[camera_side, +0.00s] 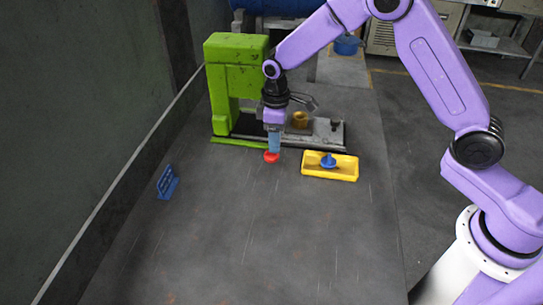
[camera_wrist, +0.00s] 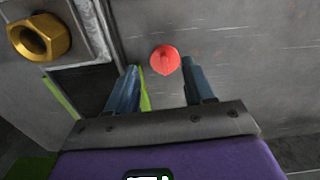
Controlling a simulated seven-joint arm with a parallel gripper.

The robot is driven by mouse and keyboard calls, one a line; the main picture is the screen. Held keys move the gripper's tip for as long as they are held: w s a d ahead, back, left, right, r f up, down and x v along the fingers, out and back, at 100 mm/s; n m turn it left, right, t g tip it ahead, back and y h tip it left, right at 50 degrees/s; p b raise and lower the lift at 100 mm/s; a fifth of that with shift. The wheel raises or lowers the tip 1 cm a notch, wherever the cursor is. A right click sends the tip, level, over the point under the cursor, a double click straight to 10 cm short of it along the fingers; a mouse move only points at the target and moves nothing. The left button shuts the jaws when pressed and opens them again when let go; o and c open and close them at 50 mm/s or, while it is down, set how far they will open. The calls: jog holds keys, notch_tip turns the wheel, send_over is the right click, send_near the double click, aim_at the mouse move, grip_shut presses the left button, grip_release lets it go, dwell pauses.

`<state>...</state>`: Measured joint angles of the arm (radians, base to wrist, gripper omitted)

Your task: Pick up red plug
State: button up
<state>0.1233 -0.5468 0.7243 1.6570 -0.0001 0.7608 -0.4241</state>
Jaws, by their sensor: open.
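The red plug (camera_side: 271,157) is on the grey table just in front of the green press. In the wrist view the red plug (camera_wrist: 165,60) shows as a round head with a raised ridge, lying ahead of the gap between my fingers. My gripper (camera_side: 274,150) points down directly above the plug in the side view and hides part of it. In the wrist view my gripper (camera_wrist: 164,78) has its two blue fingers apart with nothing between them.
The green press (camera_side: 228,75) stands behind, with a brass nut (camera_wrist: 40,38) on its bed. A yellow tray (camera_side: 345,171) holding a blue plug (camera_side: 328,160) is to the right. A blue rack-like piece (camera_side: 167,182) stands at left. The front table is clear.

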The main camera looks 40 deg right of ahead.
aim_at(271, 156)
jog(key=shift+a+f, duration=0.2)
jog(key=shift+f, duration=1.1)
jog(key=shift+a+f, duration=0.15)
jog(key=shift+f, duration=1.15)
jog(key=c, duration=0.3)
